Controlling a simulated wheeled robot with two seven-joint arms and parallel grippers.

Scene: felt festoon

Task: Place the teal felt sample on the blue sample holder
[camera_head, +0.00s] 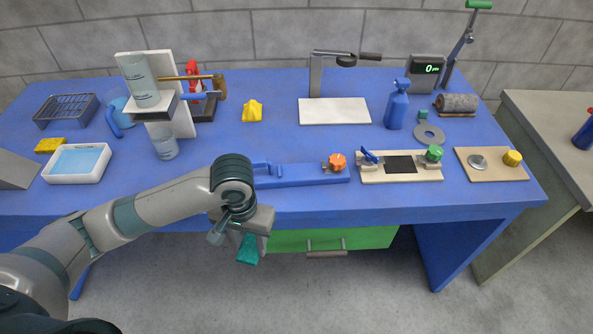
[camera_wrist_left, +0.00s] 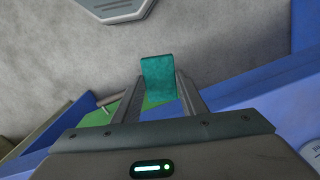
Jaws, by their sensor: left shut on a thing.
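The teal felt sample (camera_head: 247,252) hangs from my left gripper (camera_head: 249,240), below and in front of the table's front edge. In the left wrist view the teal felt sample (camera_wrist_left: 158,80) stands up between the two fingers of my left gripper (camera_wrist_left: 160,92), which is shut on it. The blue sample holder (camera_head: 305,174) is a long blue bar with an orange knob (camera_head: 337,161) at its right end, lying near the table's front edge. My left wrist hides its left end. The felt is apart from the holder. My right gripper is not in view.
Right of the holder are a beige clamp plate with a green knob (camera_head: 434,153) and a board with a yellow knob (camera_head: 512,158). A white tray (camera_head: 103,165) sits at left. A green drawer (camera_head: 375,237) is under the blue table (camera_head: 270,135), which has free room behind the holder.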

